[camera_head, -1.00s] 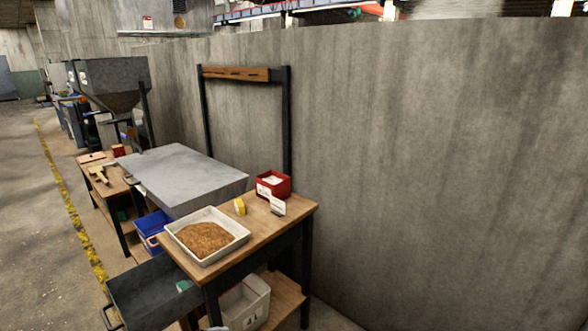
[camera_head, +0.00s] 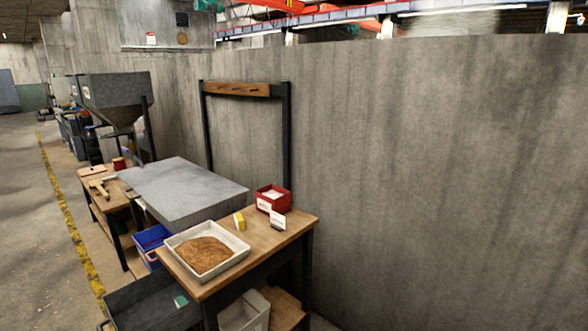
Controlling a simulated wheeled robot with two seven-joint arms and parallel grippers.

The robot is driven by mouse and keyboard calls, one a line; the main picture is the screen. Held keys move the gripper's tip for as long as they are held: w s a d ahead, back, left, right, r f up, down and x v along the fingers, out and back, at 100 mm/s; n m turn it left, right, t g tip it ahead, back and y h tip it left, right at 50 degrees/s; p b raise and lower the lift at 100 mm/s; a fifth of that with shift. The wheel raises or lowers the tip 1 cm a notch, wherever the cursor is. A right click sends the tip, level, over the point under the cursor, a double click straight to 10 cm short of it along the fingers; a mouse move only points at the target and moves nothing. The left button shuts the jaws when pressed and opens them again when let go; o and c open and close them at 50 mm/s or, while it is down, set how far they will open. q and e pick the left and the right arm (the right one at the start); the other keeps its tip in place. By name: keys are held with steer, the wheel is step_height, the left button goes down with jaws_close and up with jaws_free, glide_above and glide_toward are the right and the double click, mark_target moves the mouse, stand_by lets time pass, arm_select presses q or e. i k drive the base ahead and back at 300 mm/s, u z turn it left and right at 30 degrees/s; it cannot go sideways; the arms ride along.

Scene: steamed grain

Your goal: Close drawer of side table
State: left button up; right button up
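The side table (camera_head: 285,236) has a wooden top and dark legs and stands at the lower middle of the head view. Its dark grey drawer (camera_head: 142,303) is pulled out toward the lower left, and its lower part is cut off by the frame edge. A small green item (camera_head: 181,301) lies inside it. The drawer's handle (camera_head: 103,325) shows at the lower left edge. Neither of my grippers is in view.
A white tray of brown grain (camera_head: 207,254), a yellow block (camera_head: 239,221), a white card (camera_head: 277,220) and a red box (camera_head: 273,199) are on the tabletop. A grey bench (camera_head: 183,190) and a blue bin (camera_head: 152,240) stand behind. Open floor (camera_head: 35,260) lies left.

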mark_target(148, 303)
steer(key=k, duration=0.5)
steer(key=u, duration=1.35)
steer(key=i, duration=0.55)
steer(key=z, duration=2.75)
steer(key=k, duration=0.3)
steer(key=u, duration=1.2)
